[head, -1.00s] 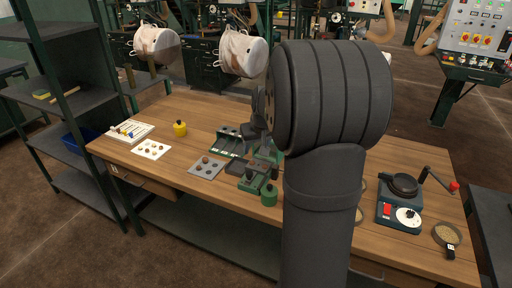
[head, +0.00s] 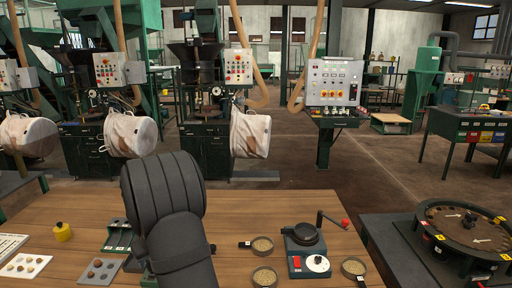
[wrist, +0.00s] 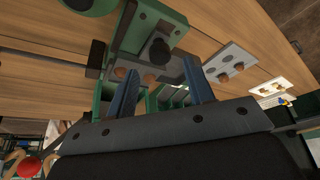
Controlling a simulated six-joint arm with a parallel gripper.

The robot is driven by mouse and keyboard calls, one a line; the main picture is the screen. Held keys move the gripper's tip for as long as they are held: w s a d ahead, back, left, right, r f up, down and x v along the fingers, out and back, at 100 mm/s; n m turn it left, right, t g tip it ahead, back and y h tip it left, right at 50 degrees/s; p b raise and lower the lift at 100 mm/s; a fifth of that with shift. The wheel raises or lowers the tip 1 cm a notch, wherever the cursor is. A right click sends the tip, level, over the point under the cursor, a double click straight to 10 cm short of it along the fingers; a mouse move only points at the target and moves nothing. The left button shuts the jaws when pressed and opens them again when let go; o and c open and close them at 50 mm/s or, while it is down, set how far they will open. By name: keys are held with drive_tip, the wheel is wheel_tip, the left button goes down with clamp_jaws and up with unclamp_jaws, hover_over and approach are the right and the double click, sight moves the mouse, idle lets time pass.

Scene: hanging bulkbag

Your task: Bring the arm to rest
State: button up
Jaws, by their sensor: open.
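My arm stands over the workbench (head: 340,215) in the head view, its dark bulk hiding my gripper there. In the wrist view my gripper (wrist: 160,88) is open, with two blue fingers apart and nothing visible held between them. A green fixture with a black knob (wrist: 158,50) is just beyond the fingers. Brown round pieces show near it. I cannot tell whether the fingers touch anything.
A green rack (head: 119,238), a grey plate (head: 98,272), a white card (head: 25,265) and a yellow pot (head: 62,231) lie left of my arm. White bulk bags (head: 130,134) hang behind the bench.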

drive_tip(key=shift+x, duration=1.85)
drive_tip(key=v, duration=1.7)
drive_tip(key=shift+w+x, duration=0.2)
drive_tip(key=shift+x, duration=4.1)
drive_tip(key=shift+w+x, duration=0.15)
drive_tip(key=shift+x, duration=4.15)
drive_tip(key=shift+w+r, duration=0.1)
drive_tip(key=shift+w, duration=0.35)
